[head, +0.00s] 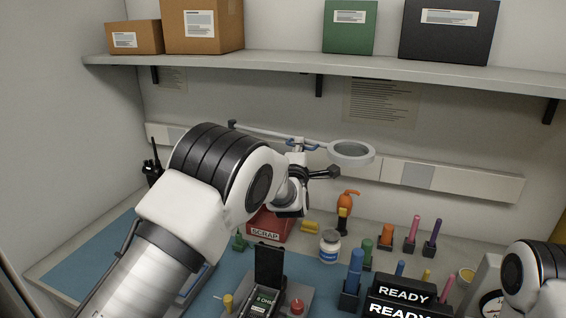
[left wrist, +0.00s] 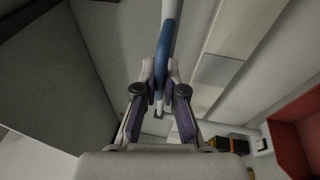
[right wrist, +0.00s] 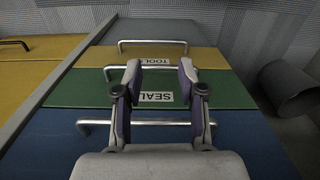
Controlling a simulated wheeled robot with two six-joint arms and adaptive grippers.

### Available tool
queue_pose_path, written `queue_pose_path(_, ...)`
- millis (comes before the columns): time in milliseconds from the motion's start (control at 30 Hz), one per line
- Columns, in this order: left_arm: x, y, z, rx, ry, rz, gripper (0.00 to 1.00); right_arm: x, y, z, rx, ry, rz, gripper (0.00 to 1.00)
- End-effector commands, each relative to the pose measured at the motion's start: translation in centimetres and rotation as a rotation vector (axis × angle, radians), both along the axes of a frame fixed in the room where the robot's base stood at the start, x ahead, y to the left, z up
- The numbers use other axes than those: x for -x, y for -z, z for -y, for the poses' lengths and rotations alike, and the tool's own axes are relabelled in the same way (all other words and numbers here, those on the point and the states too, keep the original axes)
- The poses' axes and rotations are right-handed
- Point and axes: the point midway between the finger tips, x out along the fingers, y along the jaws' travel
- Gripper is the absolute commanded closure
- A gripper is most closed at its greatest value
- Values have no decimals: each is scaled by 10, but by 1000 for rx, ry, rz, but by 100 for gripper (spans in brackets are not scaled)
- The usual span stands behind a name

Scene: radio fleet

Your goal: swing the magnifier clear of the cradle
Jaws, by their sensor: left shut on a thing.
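The magnifier (head: 351,152) is a pale ring lens on a thin white arm along the back wall. Its lens hangs up and to the right of the cradle (head: 300,299) in the head view. A black radio with a lit screen (head: 264,304) is at the cradle. My left gripper (left wrist: 160,95) is shut on the magnifier's arm at a blue part (left wrist: 166,45). The blue part also shows in the head view (head: 296,144), where my own wrist hides some of the grip. My right gripper (right wrist: 160,76) is open and empty, above drawer fronts.
A red SCRAP bin (head: 268,226), a white jar (head: 330,246) and several coloured pegs stand on the bench. READY signs (head: 406,292) stand at front right. A shelf (head: 300,63) with boxes runs above. The drawers have metal handles (right wrist: 152,47).

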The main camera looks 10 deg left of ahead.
Motion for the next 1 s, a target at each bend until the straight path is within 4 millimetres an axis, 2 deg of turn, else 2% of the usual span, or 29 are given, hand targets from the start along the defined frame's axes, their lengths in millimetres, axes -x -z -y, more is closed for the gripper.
queue_pose_path(200,-28,4,12,3,-113,-3,100,0,9,0,0,0,0,60)
queue_pose_path(400,-43,3,15,3,-176,-3,100,0,11,0,0,0,0,60)
queue_pose_path(967,-50,0,15,1,-207,-1,100,0,11,0,0,0,0,60)
queue_pose_path(1000,-50,-1,15,1,-207,-1,84,0,11,0,0,0,0,60)
